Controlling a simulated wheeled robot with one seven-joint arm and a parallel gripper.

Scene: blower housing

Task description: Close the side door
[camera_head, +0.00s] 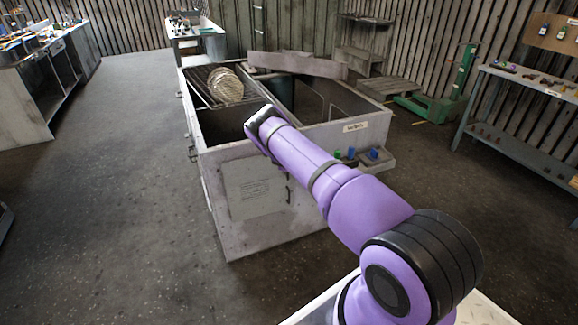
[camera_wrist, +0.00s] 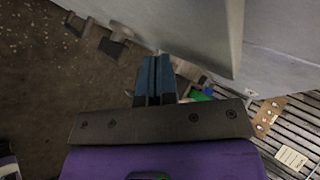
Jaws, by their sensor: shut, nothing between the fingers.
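The blower housing (camera_head: 215,125) is a worn grey metal box with an open top, in the middle of the head view. Its near face carries a pale panel (camera_head: 250,195) with faint lettering and a small dark handle (camera_head: 288,193). I cannot tell for certain which panel is the side door or how far it stands open. My arm reaches over the near face, and its fingers are hidden in the head view. In the wrist view my gripper (camera_wrist: 157,62) is shut and empty, close to a grey metal surface (camera_wrist: 195,30); contact cannot be told.
A ledge with green and blue parts (camera_head: 365,158) juts from the housing's right side. A workbench (camera_head: 530,95) and a green lift (camera_head: 445,95) stand right; cabinets (camera_head: 40,85) stand left.

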